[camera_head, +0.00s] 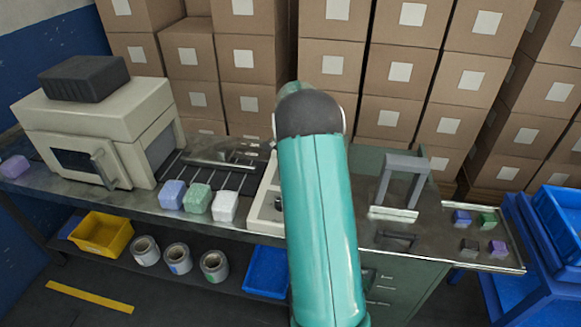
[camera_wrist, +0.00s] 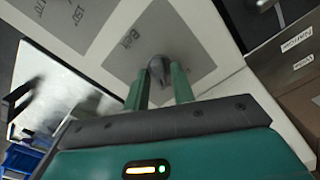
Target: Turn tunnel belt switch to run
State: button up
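The tunnel belt switch is a dark grey knob (camera_wrist: 158,66) on a grey label plate (camera_wrist: 190,30) that reads "Belt", set in a cream panel (camera_wrist: 225,50). My gripper (camera_wrist: 160,78) has its two green fingers close on either side of the knob. The knob's pointer and any position marks are not readable. In the head view my teal arm covers the gripper and switch; part of a cream housing (camera_head: 262,213) shows beside it.
Another plate (camera_wrist: 70,12) with degree marks adjoins the belt plate. In the head view, a cream machine (camera_head: 100,120) and wrapped blocks (camera_head: 198,200) stand left, a grey frame (camera_head: 405,165) right. Stacked cartons (camera_head: 330,62) fill the back.

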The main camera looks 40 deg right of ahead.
jog(key=shift+o, duration=0.5)
notch_tip(320, 180, up, 14)
dwell(0.3)
jog(key=shift+f, duration=0.1)
